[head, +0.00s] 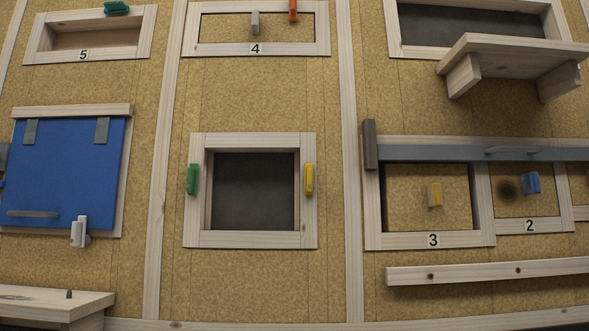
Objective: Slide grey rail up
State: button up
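The grey rail (430,151) is a long, flat bar at the right of the head view. It runs level along the top edge of compartments 3 and 2 and goes out of the picture at the right. A slim, light grey handle (513,151) is fixed on its face. A dark brown upright block (370,145) stands at its left end. My gripper is not in view, so its state and its distance from the rail are hidden.
A wooden shelf (510,60) juts out above the rail. A wooden bar (480,270) runs lower down. A blue door (65,170) is at the left.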

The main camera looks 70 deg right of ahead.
aim_at(396, 153)
jog(key=z, duration=3.9)
